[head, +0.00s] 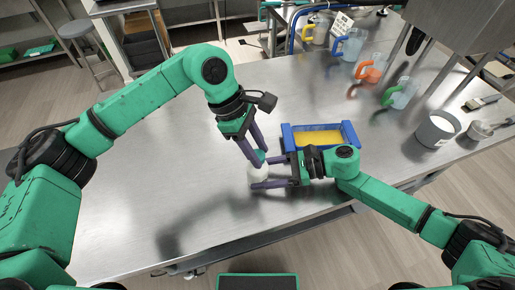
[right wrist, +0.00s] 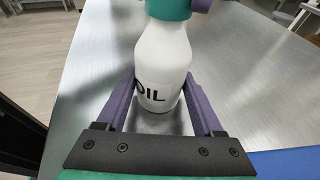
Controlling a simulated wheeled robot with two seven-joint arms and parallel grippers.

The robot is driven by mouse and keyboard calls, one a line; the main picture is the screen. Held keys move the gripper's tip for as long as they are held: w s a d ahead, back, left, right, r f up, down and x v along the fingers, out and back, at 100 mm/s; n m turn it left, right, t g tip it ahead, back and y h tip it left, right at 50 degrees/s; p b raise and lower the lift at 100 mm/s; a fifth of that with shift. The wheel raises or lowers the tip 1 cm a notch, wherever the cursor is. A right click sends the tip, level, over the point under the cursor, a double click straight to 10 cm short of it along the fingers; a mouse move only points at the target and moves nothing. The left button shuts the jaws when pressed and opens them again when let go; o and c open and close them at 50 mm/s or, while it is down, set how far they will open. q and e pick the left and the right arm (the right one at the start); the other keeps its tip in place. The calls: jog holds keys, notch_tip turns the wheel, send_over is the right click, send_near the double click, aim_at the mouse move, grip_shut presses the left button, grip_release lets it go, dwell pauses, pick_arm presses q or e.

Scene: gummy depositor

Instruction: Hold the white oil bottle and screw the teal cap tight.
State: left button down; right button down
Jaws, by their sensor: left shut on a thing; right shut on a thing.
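The white oil bottle (head: 257,174) stands upright on the metal table. In the right wrist view the bottle (right wrist: 163,70) shows its black OIL lettering. The teal cap (right wrist: 169,8) sits on top of the bottle's neck; in the head view the cap (head: 261,156) is partly hidden by my left fingers. My left gripper (head: 258,160) points down from above and is shut on the teal cap. My right gripper (head: 254,178) reaches in from the right, low over the table, and is shut on the bottle's body, with a finger on each side. Whether the cap is fully seated cannot be seen.
A blue tray (head: 352,135) with yellow content lies just behind my right gripper. Several jugs with coloured handles, such as an orange one (head: 370,70), stand at the back right. A grey pot (head: 436,130) is at the right. The table's left part is clear.

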pick_arm(q)
jog(key=m+g, duration=0.1)
jog(key=m, duration=0.2)
jog(key=m+g+y, duration=0.1)
jog(key=m, duration=0.1)
jog(key=shift+d+m, duration=0.15)
jog(key=shift+m, duration=0.25)
jog(key=m+g+y, duration=0.1)
jog(key=m, duration=0.2)
jog(key=shift+c, duration=1.8)
grip_release()
pick_arm(e)
jog(key=shift+d, duration=0.1)
pick_arm(q)
jog(key=v, duration=1.2)
pick_arm(e)
jog(key=c, duration=0.9)
grip_release()
pick_arm(q)
jog(key=shift+s, duration=0.15)
